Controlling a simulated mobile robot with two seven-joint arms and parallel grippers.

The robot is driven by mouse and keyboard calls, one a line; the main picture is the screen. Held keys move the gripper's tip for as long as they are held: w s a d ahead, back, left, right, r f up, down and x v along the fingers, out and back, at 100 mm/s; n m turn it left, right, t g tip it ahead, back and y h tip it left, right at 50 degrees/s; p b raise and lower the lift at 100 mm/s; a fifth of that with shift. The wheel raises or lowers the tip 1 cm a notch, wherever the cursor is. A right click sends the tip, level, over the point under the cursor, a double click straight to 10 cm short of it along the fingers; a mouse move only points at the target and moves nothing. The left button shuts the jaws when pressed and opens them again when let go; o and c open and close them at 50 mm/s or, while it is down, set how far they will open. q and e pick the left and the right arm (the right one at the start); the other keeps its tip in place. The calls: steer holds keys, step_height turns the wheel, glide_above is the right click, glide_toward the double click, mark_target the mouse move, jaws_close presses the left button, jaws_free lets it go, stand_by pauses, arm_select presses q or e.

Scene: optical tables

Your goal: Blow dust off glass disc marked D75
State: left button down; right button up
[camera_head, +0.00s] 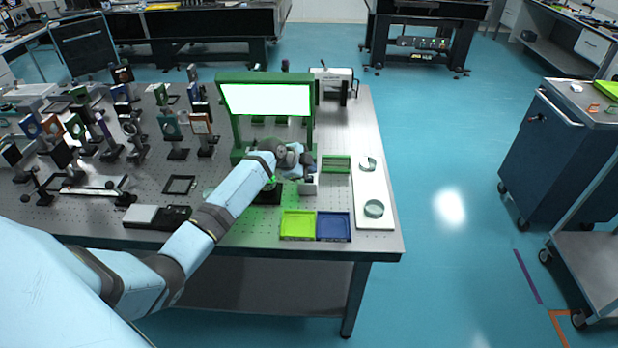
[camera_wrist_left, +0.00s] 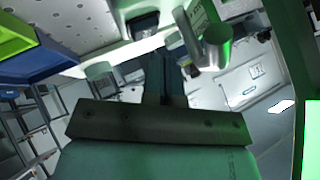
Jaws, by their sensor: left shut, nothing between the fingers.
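My left arm reaches in from the left, and its gripper (camera_head: 302,166) is at the front of the green stand (camera_head: 222,110) with the bright panel. In the left wrist view the gripper's dark fingers (camera_wrist_left: 166,80) are shut with nothing between them. A grey cylinder (camera_wrist_left: 217,45) shows just beyond the fingers; I cannot tell what it is. No disc marking is legible, so I cannot pick out the glass disc marked D75. Two round ring-like pieces, one at the front (camera_head: 374,208) and one behind (camera_head: 368,163), sit on a white board. My right gripper is not in view.
A yellow-green tray (camera_head: 297,226) and a blue tray (camera_head: 334,227) lie side by side near the table's front edge. A green frame (camera_head: 336,164) lies right of the gripper. Many optical mounts crowd the table's left half. A dark cabinet (camera_head: 557,150) stands across the aisle.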

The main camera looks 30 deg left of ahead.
arm_select(q)
steer(key=shift+f+b, duration=0.3)
steer(key=shift+f, duration=0.15)
steer(key=shift+f+b, duration=0.35)
steer(key=shift+f, duration=0.05)
stand_by(0.7)
stand_by(0.4)
steer(key=shift+r+p, duration=0.6)
steer(key=shift+r, duration=0.25)
steer(key=shift+r+p, duration=1.85)
steer(key=shift+r, duration=0.7)
